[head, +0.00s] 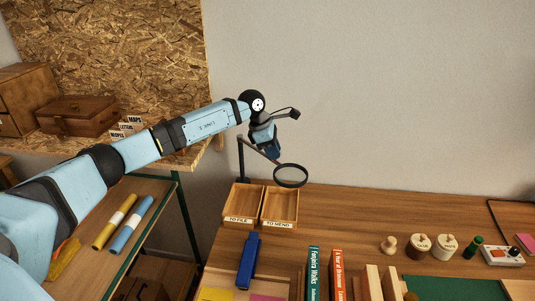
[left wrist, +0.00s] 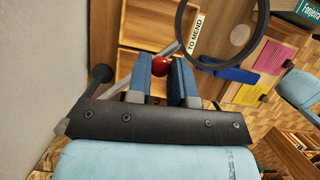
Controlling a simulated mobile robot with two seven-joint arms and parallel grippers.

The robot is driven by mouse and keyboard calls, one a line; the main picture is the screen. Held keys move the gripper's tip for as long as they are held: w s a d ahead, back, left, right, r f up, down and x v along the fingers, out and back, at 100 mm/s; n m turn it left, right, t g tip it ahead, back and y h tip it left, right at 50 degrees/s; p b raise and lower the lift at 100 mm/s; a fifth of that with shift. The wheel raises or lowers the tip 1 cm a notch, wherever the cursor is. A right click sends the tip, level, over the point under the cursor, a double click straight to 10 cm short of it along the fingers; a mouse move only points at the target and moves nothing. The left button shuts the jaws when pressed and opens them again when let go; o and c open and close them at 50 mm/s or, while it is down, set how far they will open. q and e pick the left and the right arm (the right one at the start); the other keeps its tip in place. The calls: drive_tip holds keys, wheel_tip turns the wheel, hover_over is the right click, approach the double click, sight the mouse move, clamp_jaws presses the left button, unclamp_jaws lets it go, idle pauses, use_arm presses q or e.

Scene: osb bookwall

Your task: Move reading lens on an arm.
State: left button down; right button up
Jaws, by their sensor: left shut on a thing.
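The reading lens (head: 290,167) is a round black-rimmed glass on a thin arm (head: 255,148) that comes from a dark upright post (head: 241,165) at the back of the desk. My left gripper (head: 273,154) is at the lens arm, just up and left of the lens. In the left wrist view, the blue fingers of the left gripper (left wrist: 162,72) are shut on a red knob (left wrist: 161,66) on the lens arm. The lens rim (left wrist: 225,68) shows to the right of the fingers there. My right gripper is not in view.
Two wooden trays, "to file" (head: 238,220) and "to mend" (head: 280,224), stand below the lens. Upright books (head: 314,272) and small jars (head: 419,245) stand to the right. The desk's back middle is clear.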

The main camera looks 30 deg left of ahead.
use_arm(q)
drive_tip(key=shift+w, duration=0.2)
drive_tip(key=c, duration=1)
unclamp_jaws()
drive_tip(key=shift+c, duration=0.2)
drive_tip(key=v, duration=1.4)
drive_tip(key=shift+b, duration=0.3)
drive_tip(key=shift+s+f, duration=0.1)
drive_tip(key=shift+f, duration=0.05)
